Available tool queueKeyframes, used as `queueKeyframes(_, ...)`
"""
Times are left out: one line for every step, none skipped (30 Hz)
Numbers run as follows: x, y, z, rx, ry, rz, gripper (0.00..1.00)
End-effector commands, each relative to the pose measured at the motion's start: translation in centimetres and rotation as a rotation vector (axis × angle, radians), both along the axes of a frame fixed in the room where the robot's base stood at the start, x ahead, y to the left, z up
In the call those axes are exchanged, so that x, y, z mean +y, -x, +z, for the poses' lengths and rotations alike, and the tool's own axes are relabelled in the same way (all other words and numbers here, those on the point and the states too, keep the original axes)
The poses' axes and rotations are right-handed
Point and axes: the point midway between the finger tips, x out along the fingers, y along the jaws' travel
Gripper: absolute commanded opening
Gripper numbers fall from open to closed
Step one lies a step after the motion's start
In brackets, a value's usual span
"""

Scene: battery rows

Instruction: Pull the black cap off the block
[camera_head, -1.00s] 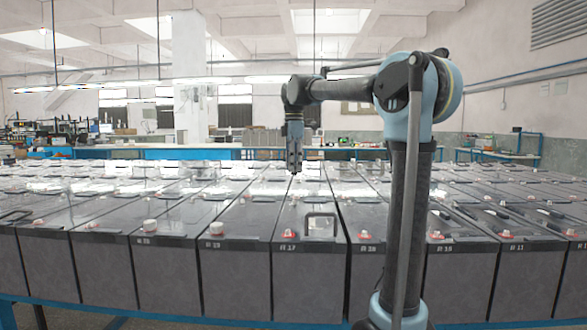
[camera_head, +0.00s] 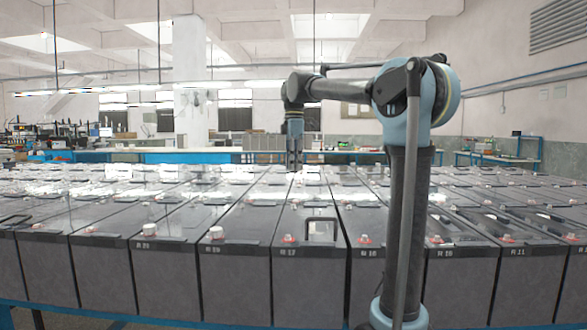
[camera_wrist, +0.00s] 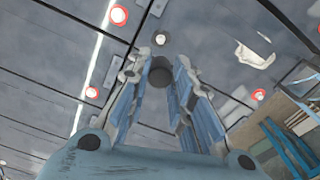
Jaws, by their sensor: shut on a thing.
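My gripper (camera_head: 294,168) hangs from my arm over the rows of grey battery blocks, near the middle of the head view. In the wrist view its two fingers (camera_wrist: 160,85) are closed on the sides of a dark round cap (camera_wrist: 161,71). In the head view the cap is too small to make out.
Battery blocks (camera_head: 308,280) stand tightly side by side, with red terminals (camera_head: 289,239), white caps (camera_head: 216,232) and a raised handle (camera_head: 321,229) on their tops. Red terminals (camera_wrist: 118,15) also show around the gripper in the wrist view. The air above the blocks is clear.

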Motion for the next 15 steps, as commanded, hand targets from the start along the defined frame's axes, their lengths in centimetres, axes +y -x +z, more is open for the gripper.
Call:
queueKeyframes(0.0, 0.0, 0.2, 0.0, 0.0, 0.0, 0.0)
queueKeyframes(0.0, 0.0, 0.3, 0.0, 0.0, 0.0, 0.0)
queueKeyframes(0.0, 0.0, 0.4, 0.0, 0.0, 0.0, 0.0)
queueKeyframes(0.0, 0.0, 0.5, 0.0, 0.0, 0.0, 0.0)
queueKeyframes(0.0, 0.0, 0.6, 0.0, 0.0, 0.0, 0.0)
queueKeyframes(0.0, 0.0, 0.8, 0.0, 0.0, 0.0, 0.0)
queueKeyframes(0.0, 0.0, 0.8, 0.0, 0.0, 0.0, 0.0)
queueKeyframes(0.0, 0.0, 0.9, 0.0, 0.0, 0.0, 0.0)
queueKeyframes(0.0, 0.0, 1.1, 0.0, 0.0, 0.0, 0.0)
queueKeyframes(0.0, 0.0, 1.2, 0.0, 0.0, 0.0, 0.0)
queueKeyframes(0.0, 0.0, 1.2, 0.0, 0.0, 0.0, 0.0)
queueKeyframes(0.0, 0.0, 1.4, 0.0, 0.0, 0.0, 0.0)
queueKeyframes(0.0, 0.0, 1.5, 0.0, 0.0, 0.0, 0.0)
queueKeyframes(0.0, 0.0, 1.6, 0.0, 0.0, 0.0, 0.0)
queueKeyframes(0.0, 0.0, 1.7, 0.0, 0.0, 0.0, 0.0)
